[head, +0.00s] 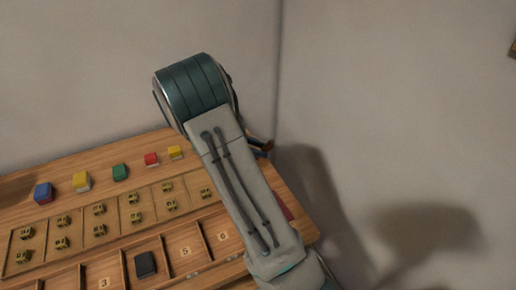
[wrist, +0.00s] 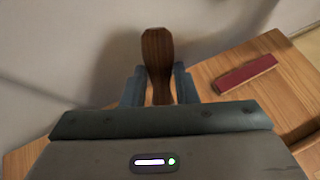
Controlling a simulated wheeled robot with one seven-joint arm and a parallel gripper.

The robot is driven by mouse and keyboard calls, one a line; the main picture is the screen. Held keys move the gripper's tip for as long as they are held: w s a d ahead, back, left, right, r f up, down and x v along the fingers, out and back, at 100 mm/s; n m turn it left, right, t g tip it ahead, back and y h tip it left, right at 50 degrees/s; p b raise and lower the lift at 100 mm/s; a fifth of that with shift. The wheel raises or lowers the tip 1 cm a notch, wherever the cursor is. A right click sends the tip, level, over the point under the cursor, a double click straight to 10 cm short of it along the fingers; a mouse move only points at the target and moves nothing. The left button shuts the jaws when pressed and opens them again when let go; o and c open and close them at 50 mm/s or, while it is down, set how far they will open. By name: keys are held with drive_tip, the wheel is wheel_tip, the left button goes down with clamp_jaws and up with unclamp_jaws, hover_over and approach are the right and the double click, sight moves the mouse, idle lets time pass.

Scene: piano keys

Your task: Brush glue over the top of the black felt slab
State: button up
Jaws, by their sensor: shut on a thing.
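The black felt slab (head: 146,264) lies flat in a numbered compartment of the wooden tray, near the bottom of the head view. My gripper (wrist: 160,88) is shut on a dark brown wooden handle (wrist: 157,50), which stands up between the two fingers in the wrist view. It looks like the brush's handle; its bristles are not visible. In the head view my arm hides most of the gripper, and it is to the right of and beyond the slab, near the table's far right corner. The slab is not in the wrist view.
The tray has numbered compartments (head: 185,252) and rows of small brass-coloured pieces (head: 62,221). Blue (head: 43,193), yellow, green (head: 120,172) and red blocks line the table's back. A dark red bar (wrist: 246,74) lies on the table at right. Walls stand close behind.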

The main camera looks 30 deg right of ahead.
drive_tip(key=shift+r+p, duration=2.5)
drive_tip(key=shift+r, duration=0.95)
drive_tip(key=shift+w+d+r, duration=0.1)
drive_tip(key=shift+w+d, duration=0.05)
drive_tip(key=shift+w, duration=0.05)
drive_tip(key=w+a+r+n+t+y, duration=0.35)
drive_tip(key=w+a+n+t, duration=0.3)
drive_tip(key=n+t, duration=0.55)
drive_tip(key=s+a+f+n+t+y, duration=0.1)
drive_tip(key=s+a+n+t+y, duration=0.1)
drive_tip(key=a+n+y, duration=0.2)
drive_tip(key=a+n, duration=0.1)
drive_tip(key=a, duration=0.2)
drive_tip(key=shift+s+a+f+n, duration=0.15)
drive_tip(key=shift+a+f+n, duration=0.05)
drive_tip(key=shift+a+n, duration=0.2)
